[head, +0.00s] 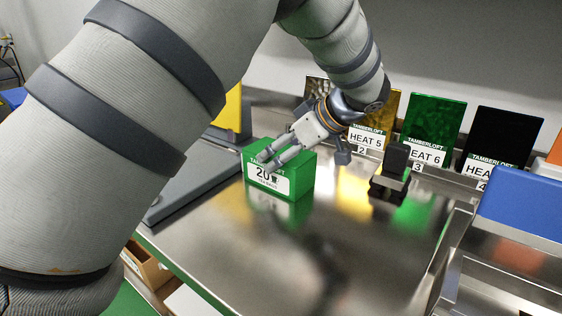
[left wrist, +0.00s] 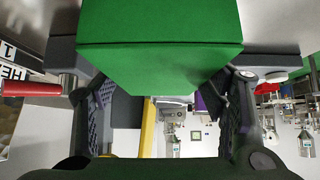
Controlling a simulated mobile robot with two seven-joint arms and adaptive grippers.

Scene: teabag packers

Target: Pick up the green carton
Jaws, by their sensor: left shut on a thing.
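The green carton (head: 301,172) has a white label reading 20 and stands upright at the steel worktop, left of the middle in the head view. My left gripper (head: 279,154) reaches it from above and behind, with its fingers at the carton's top and sides. It is shut on the carton. In the left wrist view the carton (left wrist: 160,45) fills the top middle, between the two dark finger pads of the gripper (left wrist: 163,105). I cannot tell whether its base touches the worktop. My right gripper is not in view.
Upright sample boards stand along the back, including a gold one (head: 384,108), a green one (head: 433,118) and a black one (head: 503,137). A black holder (head: 391,172) stands right of the carton. A blue bin (head: 525,213) is at the right. The front worktop (head: 360,245) is clear.

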